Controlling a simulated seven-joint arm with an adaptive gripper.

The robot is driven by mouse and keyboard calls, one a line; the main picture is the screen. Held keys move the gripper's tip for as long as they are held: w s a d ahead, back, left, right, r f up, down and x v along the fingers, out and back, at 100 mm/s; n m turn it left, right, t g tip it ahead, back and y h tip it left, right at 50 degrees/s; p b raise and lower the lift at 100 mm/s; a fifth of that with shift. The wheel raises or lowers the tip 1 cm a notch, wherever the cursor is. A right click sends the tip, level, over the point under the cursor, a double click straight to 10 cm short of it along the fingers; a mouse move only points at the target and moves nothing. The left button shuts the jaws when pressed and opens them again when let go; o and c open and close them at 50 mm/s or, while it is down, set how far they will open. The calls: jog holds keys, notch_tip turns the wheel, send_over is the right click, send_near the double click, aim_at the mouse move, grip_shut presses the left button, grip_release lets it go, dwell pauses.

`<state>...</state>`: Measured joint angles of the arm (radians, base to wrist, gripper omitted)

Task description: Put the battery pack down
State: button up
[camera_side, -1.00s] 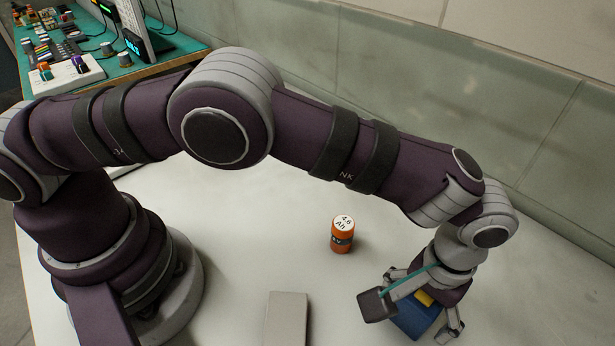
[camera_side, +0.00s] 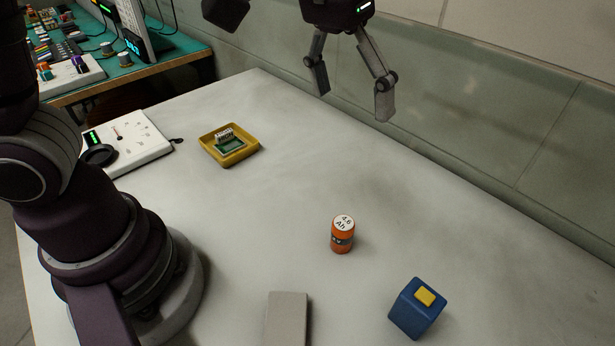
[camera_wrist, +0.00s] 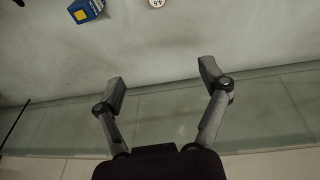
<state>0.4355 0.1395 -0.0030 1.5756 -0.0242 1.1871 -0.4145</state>
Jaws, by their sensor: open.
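An orange cylinder (camera_side: 342,240) with a white top marked "4.6 Ah" stands upright mid-table in the side view. Its white top (camera_wrist: 157,3) shows at the upper edge of the wrist view. A blue block (camera_side: 414,312) with a yellow square on top rests on the table to its front right, and shows at the top left of the wrist view (camera_wrist: 85,12). The marking points to the cylinder as the battery pack; I cannot tell what the blue block is. My gripper (camera_side: 352,102) is open and empty, high above the table's back edge; its spread fingers (camera_wrist: 162,80) show nothing between them.
A grey block (camera_side: 287,318) lies at the front edge of the view. A yellow tray (camera_side: 250,153) holding a green part and a white panel (camera_side: 146,142) with a dial stand at the back left. A wall runs close behind the table.

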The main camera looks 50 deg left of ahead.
jog(key=s+a+f+t+y, duration=0.1)
jog(key=s+a+f+t, duration=0.1)
jog(key=s+a, duration=0.7)
jog(key=a+t, duration=0.1)
jog(key=a, duration=0.1)
jog(key=shift+s+a, duration=0.15)
jog(key=shift+a, duration=0.25)
dwell(0.3)
